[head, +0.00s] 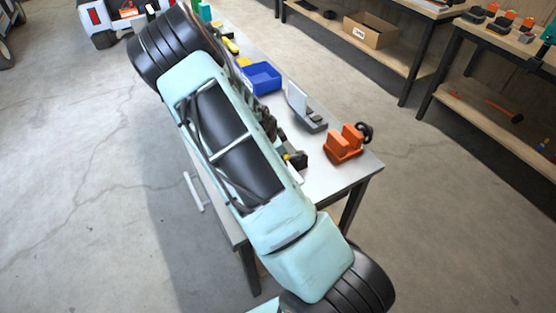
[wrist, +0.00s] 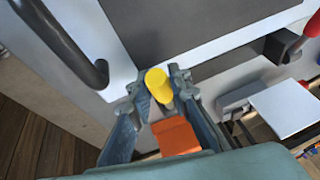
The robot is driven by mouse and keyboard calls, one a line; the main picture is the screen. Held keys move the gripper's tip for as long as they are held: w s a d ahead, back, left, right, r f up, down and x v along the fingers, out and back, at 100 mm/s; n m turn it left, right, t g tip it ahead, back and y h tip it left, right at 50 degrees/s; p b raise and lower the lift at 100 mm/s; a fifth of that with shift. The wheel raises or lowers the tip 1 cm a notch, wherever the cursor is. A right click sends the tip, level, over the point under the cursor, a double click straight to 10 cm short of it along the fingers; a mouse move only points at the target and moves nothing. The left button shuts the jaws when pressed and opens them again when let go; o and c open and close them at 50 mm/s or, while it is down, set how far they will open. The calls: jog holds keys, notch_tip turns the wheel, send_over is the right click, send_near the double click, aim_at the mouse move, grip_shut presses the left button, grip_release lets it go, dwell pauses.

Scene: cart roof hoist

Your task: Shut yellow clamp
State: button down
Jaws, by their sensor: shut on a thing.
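The yellow clamp shows in the wrist view as a short yellow cylindrical grip (wrist: 158,85) with a round end, beside a pale panel edge. My gripper (wrist: 161,92) is shut on this yellow grip, with one finger on each side of it. An orange block (wrist: 175,136) shows between the fingers, nearer the palm; I cannot tell whether it touches them. The rest of the clamp is hidden. In the head view my arm covers much of the table, and neither the gripper nor the held grip can be made out.
In the wrist view a dark curved bar (wrist: 68,48) is at the left and a red handle (wrist: 311,26) at the right. In the head view the metal table (head: 330,181) holds a blue bin (head: 262,77) and an orange vise (head: 345,142). Floor is clear at the left.

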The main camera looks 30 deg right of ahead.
dwell(0.4)
jog(key=c, duration=1.8)
grip_release()
jog(key=shift+o, duration=0.2)
jog(key=shift+r, duration=0.1)
jog(key=shift+a+r, duration=0.15)
jog(key=shift+r, duration=0.2)
jog(key=v, duration=1.1)
jog(key=shift+s, duration=0.1)
